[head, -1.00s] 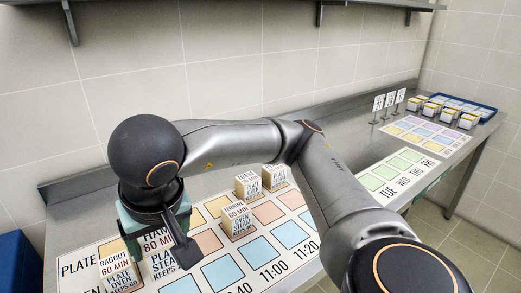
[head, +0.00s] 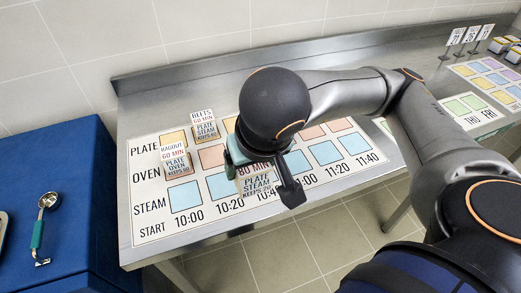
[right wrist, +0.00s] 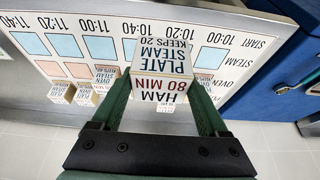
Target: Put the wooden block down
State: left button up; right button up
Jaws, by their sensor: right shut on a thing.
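The wooden block (head: 257,187) has white printed faces. In the right wrist view the block (right wrist: 160,62) reads "HAM 80 MIN" and "PLATE STEAM KEEPS 20". My right gripper (right wrist: 160,92) is shut on it, with a green finger on each side. In the head view the right gripper (head: 259,174) and arm partly hide the block. It is over the steam row side of the printed schedule board (head: 150,225), near the 10:40 column. I cannot tell whether it touches the board. My left gripper is not in view.
A "RAGOUT" block (head: 175,160) and a "BEETS" block (head: 204,124) stand on the board at left. A blue cabinet (head: 70,190) with a ladle (head: 43,215) is left of the steel counter (head: 150,95). Several coloured squares are bare.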

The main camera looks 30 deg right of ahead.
jog(key=w+d+f, duration=0.2)
jog(key=w+d+f+b, duration=0.1)
jog(key=w+d+f, duration=0.1)
jog(key=w+f, duration=0.1)
jog(key=w+d+f, duration=0.3)
jog(key=shift+w+d+f+b, duration=0.1)
jog(key=shift+f+b, duration=0.1)
jog(key=shift+b, duration=0.15)
jog(key=f, duration=0.3)
jog(key=shift+w+d+f, duration=0.15)
jog(key=shift+d+f, duration=0.05)
jog(key=shift+f, duration=0.05)
